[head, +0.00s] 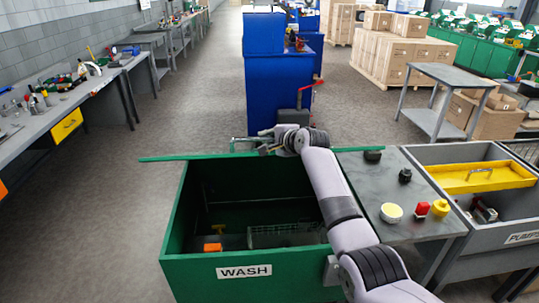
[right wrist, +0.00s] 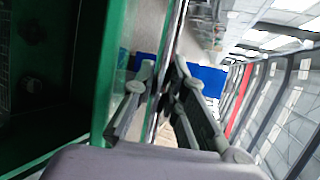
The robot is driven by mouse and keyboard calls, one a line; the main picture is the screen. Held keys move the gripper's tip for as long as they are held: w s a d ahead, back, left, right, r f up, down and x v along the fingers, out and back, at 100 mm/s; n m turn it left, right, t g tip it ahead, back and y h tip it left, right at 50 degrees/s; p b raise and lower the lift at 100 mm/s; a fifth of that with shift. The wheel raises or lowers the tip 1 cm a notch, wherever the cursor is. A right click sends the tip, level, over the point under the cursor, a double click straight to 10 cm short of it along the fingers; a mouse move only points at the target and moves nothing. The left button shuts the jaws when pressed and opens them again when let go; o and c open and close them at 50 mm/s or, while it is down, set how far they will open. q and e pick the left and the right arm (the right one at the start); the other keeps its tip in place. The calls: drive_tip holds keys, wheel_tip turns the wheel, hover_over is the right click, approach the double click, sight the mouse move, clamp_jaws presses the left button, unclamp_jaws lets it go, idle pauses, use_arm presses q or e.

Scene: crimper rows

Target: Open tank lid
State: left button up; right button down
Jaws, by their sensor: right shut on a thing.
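The green tank (head: 215,270) marked WASH stands in the middle front of the head view, and its top is uncovered. Its inside shows an orange block (head: 212,247) and a wire basket (head: 285,236). The lid (head: 175,158) shows as a thin green strip along the tank's back edge, seen nearly edge-on and reaching past the tank's left side. My right gripper (head: 262,142) is at this strip. In the right wrist view, my right gripper (right wrist: 165,100) has its fingers on both sides of a thin plate edge, shut on it. My left gripper is not in view.
A blue cabinet (head: 270,90) stands behind the tank. The floor (head: 90,220) on the left is clear.

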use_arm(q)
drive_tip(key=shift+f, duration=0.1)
use_arm(e)
drive_tip(key=shift+w+r, duration=0.75)
drive_tip(key=shift+r, duration=0.25)
drive_tip(key=shift+w+r, duration=0.75)
drive_tip(key=shift+r, duration=0.2)
